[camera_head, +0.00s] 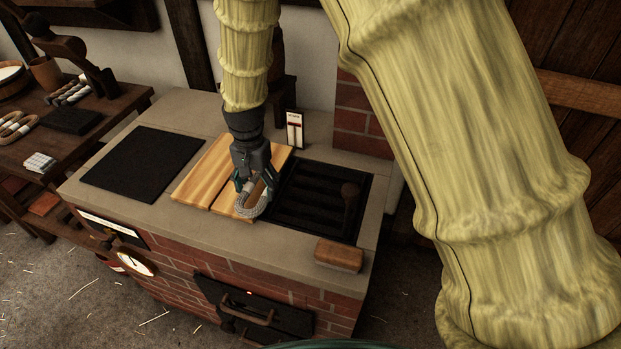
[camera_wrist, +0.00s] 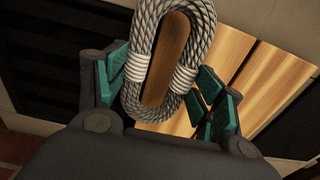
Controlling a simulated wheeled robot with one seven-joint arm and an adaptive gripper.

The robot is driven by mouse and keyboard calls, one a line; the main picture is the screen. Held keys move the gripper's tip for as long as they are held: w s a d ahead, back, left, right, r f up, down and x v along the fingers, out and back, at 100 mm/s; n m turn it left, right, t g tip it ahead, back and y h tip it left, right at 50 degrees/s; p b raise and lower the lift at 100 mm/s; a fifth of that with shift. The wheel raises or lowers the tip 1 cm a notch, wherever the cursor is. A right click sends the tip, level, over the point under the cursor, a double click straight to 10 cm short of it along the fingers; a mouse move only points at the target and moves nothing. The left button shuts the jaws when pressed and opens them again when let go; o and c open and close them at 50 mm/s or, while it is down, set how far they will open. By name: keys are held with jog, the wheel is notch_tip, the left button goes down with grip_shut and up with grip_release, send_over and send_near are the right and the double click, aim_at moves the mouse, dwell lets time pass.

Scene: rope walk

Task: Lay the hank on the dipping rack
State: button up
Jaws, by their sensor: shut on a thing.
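The hank (camera_head: 248,212) is an oval loop of grey rope with white bindings; it also shows large in the wrist view (camera_wrist: 202,40). My gripper (camera_head: 254,187) is shut on the hank, pointing down; its teal finger pads (camera_wrist: 165,95) stand either side of it in the wrist view. The hank hangs over the front right part of a pale wooden slatted panel (camera_head: 205,178), close to a black slatted grate (camera_head: 310,197) on its right. I cannot tell which of these two is the dipping rack, nor whether the hank touches the wood.
A black plate (camera_head: 145,163) lies left on the stone-topped brick stove (camera_head: 95,190). A wooden block (camera_head: 339,255) sits at its front right corner. A small sign (camera_head: 295,130) stands behind. A workbench (camera_head: 100,120) with rope is left.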

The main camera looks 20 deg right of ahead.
jog(key=p, duration=0.4)
send_over(316, 194)
jog(key=shift+f, duration=0.55)
jog(key=shift+s+f, duration=0.15)
jog(key=shift+f, duration=0.2)
jog(key=shift+f+p, duration=0.5)
jog(key=shift+f, duration=0.9)
jog(key=o, duration=1)
jog(key=shift+f, duration=0.1)
jog(key=shift+o, duration=0.4)
jog(key=shift+r, duration=0.25)
notch_tip(316, 194, up, 12)
jog(key=b, duration=0.2)
jog(key=shift+b, duration=0.4)
jog(key=shift+f, duration=0.15)
